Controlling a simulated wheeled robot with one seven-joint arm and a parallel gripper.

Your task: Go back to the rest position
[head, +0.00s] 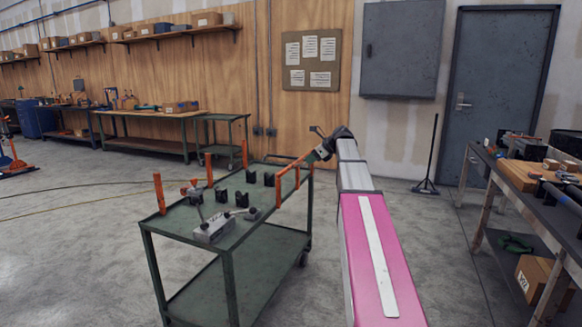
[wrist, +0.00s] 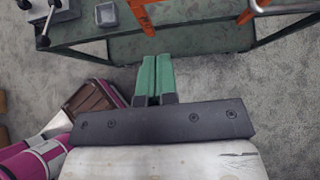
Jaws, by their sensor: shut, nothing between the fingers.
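My gripper shows in the wrist view (wrist: 156,62), with its two green fingers together and nothing between them. It points down over the near edge of a green cart (wrist: 205,45). In the head view my pink and grey arm reaches forward, and its wrist end is at the right side of the green cart (head: 262,262). The fingers are hard to make out there. An orange bar (head: 293,176) rises at the cart's right end, close to my wrist; in the wrist view orange parts (wrist: 146,18) lie just beyond the fingertips.
The cart top holds a grey clamp fixture (head: 214,229) and several black blocks. A workbench (head: 520,185) with tools and boxes stands at the right. A stand with a pole (head: 427,180) is on the floor near the grey door (head: 500,95). Floor at the left is mostly open.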

